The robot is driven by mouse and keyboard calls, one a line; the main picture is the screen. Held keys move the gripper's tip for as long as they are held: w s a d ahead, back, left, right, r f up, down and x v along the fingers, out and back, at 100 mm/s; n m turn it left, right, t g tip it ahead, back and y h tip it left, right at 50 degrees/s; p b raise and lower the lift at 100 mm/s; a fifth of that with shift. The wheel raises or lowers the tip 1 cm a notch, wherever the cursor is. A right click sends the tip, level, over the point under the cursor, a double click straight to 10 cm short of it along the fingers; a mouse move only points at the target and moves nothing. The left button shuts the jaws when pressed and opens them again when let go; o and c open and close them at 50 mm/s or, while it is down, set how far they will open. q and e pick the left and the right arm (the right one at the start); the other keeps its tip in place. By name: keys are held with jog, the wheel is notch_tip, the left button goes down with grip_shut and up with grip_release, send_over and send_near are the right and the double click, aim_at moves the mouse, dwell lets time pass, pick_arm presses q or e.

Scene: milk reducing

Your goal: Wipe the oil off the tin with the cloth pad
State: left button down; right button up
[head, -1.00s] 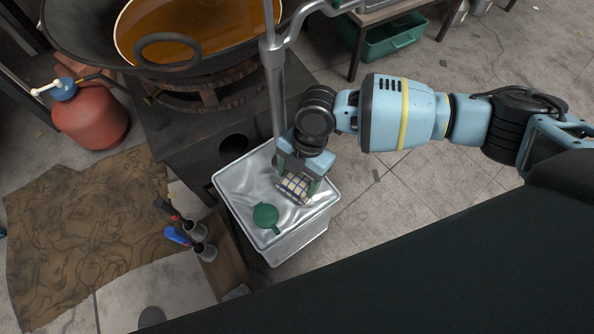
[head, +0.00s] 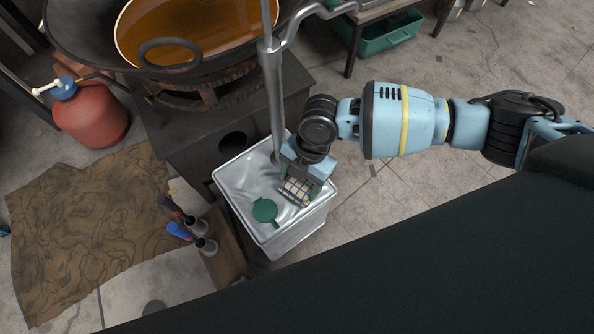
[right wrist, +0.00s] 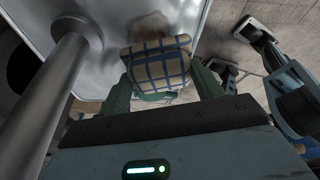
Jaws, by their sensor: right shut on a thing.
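The tin (head: 295,237) is a square, shiny metal can with a green cap (head: 265,211) on its top. My right gripper (head: 299,183) is over the right part of the tin top. It is shut on the cloth pad (head: 294,193), a cream pad with a dark check. The pad (right wrist: 157,66) also shows between the fingers in the right wrist view, at the tin top (right wrist: 108,12); I cannot tell whether it touches. Dull brownish patches show near the pad there; I cannot tell oil from reflections. My left gripper is not in view.
A metal pole (head: 272,90) stands close beside my right gripper. Bottles with red and blue tops (head: 190,232) stand left of the tin.

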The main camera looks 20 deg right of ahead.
aim_at(308, 194)
jog(key=shift+s+d+p, duration=0.25)
jog(key=shift+s+p, duration=0.1)
jog(key=shift+s, duration=0.4)
jog(key=shift+s+d+r+p, duration=0.15)
jog(key=shift+s+p, duration=0.5)
jog(key=shift+s, duration=0.1)
jog(key=shift+s+d+p, duration=0.15)
jog(key=shift+s+p, duration=0.5)
jog(key=shift+s, duration=0.5)
jog(key=shift+p, duration=0.3)
jog(key=shift+w, duration=0.15)
